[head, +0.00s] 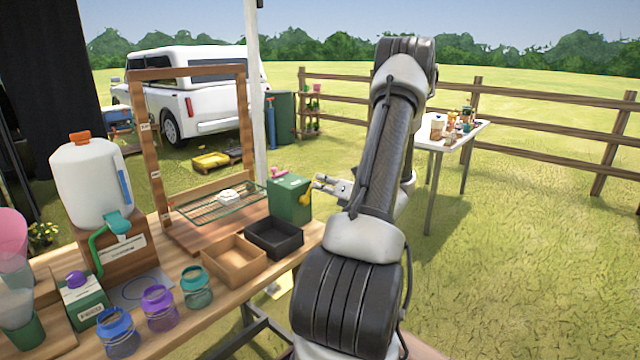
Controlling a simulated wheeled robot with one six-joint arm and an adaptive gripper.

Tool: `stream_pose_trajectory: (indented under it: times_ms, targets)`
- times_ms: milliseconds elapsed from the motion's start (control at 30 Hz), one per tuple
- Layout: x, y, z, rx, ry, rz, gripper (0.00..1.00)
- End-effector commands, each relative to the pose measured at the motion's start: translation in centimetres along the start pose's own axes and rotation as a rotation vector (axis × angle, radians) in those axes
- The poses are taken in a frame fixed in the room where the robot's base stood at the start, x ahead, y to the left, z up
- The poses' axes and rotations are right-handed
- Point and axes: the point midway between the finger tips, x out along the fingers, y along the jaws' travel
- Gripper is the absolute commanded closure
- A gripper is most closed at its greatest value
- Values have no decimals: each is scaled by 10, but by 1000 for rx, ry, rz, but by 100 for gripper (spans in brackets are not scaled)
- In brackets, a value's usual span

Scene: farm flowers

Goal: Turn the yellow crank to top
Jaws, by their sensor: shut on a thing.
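A green box (289,199) stands at the right end of the wooden table. A yellow crank (305,198) sits on its right side. A small pink part (279,174) shows on the box's top. My gripper (319,183) reaches in from the right, its fingertips at the crank's outer end. It is shut on the crank's handle, as far as this small view shows. The crank's exact angle is hard to tell, and the fingers partly cover its end.
On the wooden table (184,319), a black tray (274,251) and a brown tray (207,279) lie in front of the box. A wire rack (190,212) and wooden frame (150,150) stand left of it. Several jars are nearer.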

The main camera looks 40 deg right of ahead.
Motion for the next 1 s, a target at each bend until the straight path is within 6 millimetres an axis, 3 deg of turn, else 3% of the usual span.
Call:
stream_pose_trajectory:
  times_ms: [600,1000]
  targets:
    - [2,-39,-18,574,33,4,100]
    - [3,-52,-33,835,47,5,100]
